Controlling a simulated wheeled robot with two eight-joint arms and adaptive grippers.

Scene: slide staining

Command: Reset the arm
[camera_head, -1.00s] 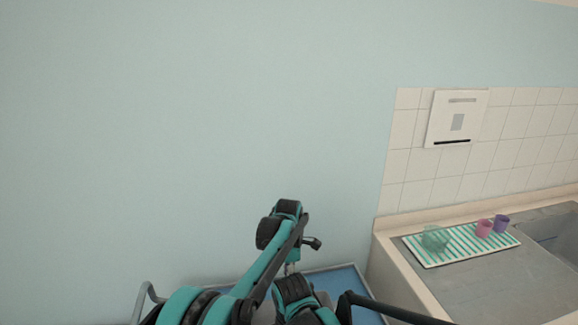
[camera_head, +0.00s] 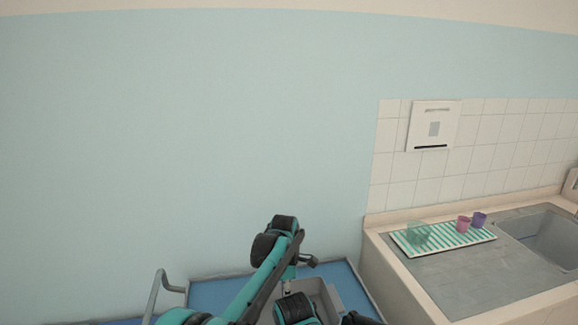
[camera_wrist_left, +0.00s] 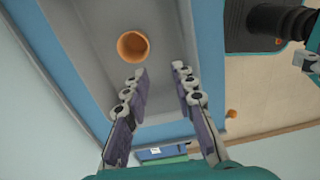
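My left arm (camera_head: 262,275), teal and black, reaches over a blue-topped surface (camera_head: 345,283) from the bottom of the head view. Its gripper is hidden or too small to read there. In the left wrist view my left gripper (camera_wrist_left: 161,73) is open, with nothing between its two fingers. An orange round cup-like thing (camera_wrist_left: 132,46) lies in a grey tray (camera_wrist_left: 75,25) just beyond the fingertips, apart from them. Another teal and black arm part (camera_head: 296,308) shows at the bottom of the head view. I cannot make out my right gripper.
A grey bin (camera_head: 332,298) stands on the blue surface beside a metal handle (camera_head: 155,295). At right is a counter with a sink (camera_head: 545,240). A striped mat (camera_head: 470,238) there holds a green bowl (camera_head: 418,233), a pink cup (camera_head: 463,224) and a purple cup (camera_head: 479,219).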

